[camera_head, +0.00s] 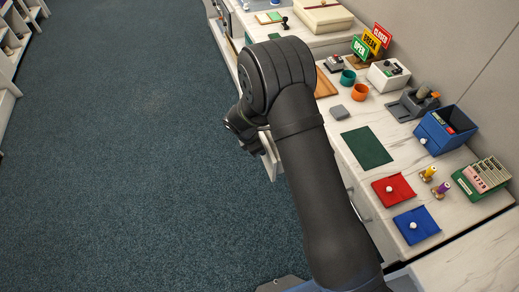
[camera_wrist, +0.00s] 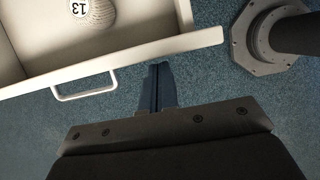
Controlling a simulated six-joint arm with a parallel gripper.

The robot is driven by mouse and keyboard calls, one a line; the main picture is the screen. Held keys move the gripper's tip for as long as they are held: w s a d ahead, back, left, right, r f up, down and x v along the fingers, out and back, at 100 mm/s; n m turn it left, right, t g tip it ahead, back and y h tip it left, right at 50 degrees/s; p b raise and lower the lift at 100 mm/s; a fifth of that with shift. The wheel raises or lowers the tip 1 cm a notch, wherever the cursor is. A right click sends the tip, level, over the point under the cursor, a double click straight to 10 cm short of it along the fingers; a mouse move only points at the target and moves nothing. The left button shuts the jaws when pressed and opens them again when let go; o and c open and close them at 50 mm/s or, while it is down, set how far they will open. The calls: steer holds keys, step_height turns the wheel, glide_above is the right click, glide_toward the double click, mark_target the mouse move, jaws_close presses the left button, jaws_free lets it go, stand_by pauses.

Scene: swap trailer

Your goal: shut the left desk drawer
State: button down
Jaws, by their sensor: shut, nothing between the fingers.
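The left desk drawer (camera_wrist: 122,53) is pulled out and shows from above in the wrist view, with its front panel running across the upper part. Its wire handle (camera_wrist: 85,92) sticks out from the front panel, left of my gripper. A round item marked 13 (camera_wrist: 92,12) lies inside the drawer. In the head view only a piece of the open drawer (camera_head: 270,158) shows beside my arm. My gripper (camera_wrist: 158,68) is shut and empty, its fingertips just outside the drawer front, right of the handle. I cannot tell whether they touch it.
The desk top (camera_head: 352,97) holds a green mat (camera_head: 367,147), orange cup (camera_head: 360,92), blue bin (camera_head: 445,130), red tray (camera_head: 393,189) and blue tray (camera_head: 416,225). The carpet (camera_head: 130,150) left of the desk is clear.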

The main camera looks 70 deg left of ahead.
steer(key=shift+w, duration=0.1)
steer(key=w, duration=2.2)
steer(key=shift+w, duration=0.1)
